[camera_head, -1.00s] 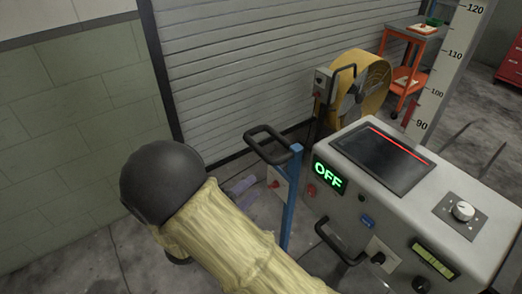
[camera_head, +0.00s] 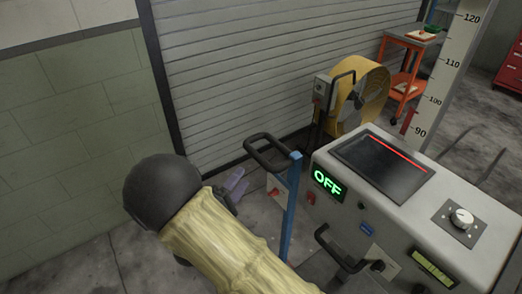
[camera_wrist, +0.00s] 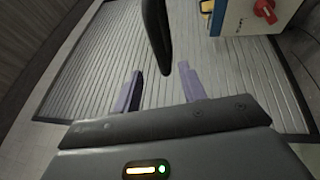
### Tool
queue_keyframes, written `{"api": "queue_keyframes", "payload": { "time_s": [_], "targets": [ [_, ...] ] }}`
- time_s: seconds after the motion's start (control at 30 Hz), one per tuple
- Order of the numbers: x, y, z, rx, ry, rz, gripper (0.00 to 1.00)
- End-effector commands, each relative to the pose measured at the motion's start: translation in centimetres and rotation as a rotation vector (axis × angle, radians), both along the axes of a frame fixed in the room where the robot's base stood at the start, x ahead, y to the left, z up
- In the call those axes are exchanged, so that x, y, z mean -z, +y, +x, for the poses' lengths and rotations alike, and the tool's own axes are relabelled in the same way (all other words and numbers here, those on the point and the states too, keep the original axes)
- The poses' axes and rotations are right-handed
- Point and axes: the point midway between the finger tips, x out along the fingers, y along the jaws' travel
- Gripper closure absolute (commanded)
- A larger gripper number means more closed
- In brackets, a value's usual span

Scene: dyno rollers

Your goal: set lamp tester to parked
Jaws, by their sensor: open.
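No label marks the lamp tester, so I cannot tell for certain which device it is. A white mast (camera_head: 443,85) with a 90–120 scale stands at the back right, with a red marker low on it. A blue post (camera_head: 291,205) with a black loop handle (camera_head: 268,152) stands left of the console. A pale box with a red knob (camera_head: 274,191) shows behind it; the knob also shows in the wrist view (camera_wrist: 265,11). My gripper (camera_head: 236,181) is open and empty, left of the post. In the wrist view my fingers (camera_wrist: 160,88) are apart below a black bar (camera_wrist: 157,38).
A grey console (camera_head: 430,190) stands at the right, with a green OFF display (camera_head: 328,183), a dark screen, a dial and a front handle. A yellow fan (camera_head: 362,95) and an orange cart (camera_head: 405,70) stand behind. A roller shutter (camera_head: 230,80) closes the back.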

Motion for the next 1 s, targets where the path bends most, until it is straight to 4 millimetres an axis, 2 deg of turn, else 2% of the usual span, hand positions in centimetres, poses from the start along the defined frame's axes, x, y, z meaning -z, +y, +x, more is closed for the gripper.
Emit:
{"api": "queue_keyframes", "payload": {
  "time_s": [0.4,0.6,0.73,1.0],
  "targets": [
    [-1.6,-4.3,6.2,0.007,-0.001,0.001,0.59],
    [-2.0,-5.8,8.7,0.004,-0.001,0.0,0.59],
    [-2.1,-6.3,9.5,0.002,0.0,-0.001,0.59],
    [-2.1,-6.3,9.6,0.001,0.0,-0.001,0.59]
  ]
}}
